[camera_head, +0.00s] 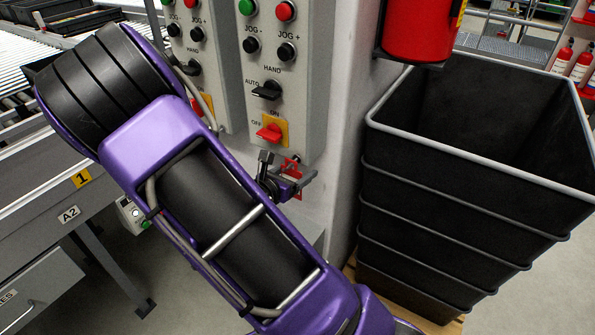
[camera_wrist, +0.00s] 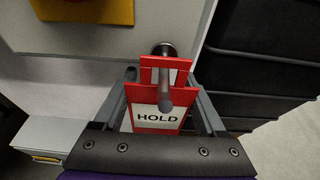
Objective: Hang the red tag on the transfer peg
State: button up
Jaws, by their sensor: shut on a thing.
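The red tag (camera_wrist: 137,95) has a white panel reading HOLD and a narrower upper part with an opening. My gripper (camera_wrist: 160,82) is shut on the red tag, with one finger along each side. The dark transfer peg (camera_wrist: 165,78) sticks out from the grey panel towards the wrist camera. In the head view, my gripper (camera_head: 286,176) and part of the red tag (camera_head: 292,165) show by the control box's lower edge; the peg is not clear there.
The grey control box (camera_head: 307,95) carries a red switch (camera_head: 269,132) above my gripper. Stacked black bins (camera_head: 455,195) stand to the right, below a red cylinder (camera_head: 418,30). A conveyor table (camera_head: 45,200) is at left. Some floor is open between table and wall.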

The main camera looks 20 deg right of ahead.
dwell(0.3)
jog(key=o, duration=1.2)
jog(key=shift+o, duration=0.2)
jog(key=p+v, duration=0.3)
jog(key=v, duration=1.4)
jog(key=shift+a, duration=0.25)
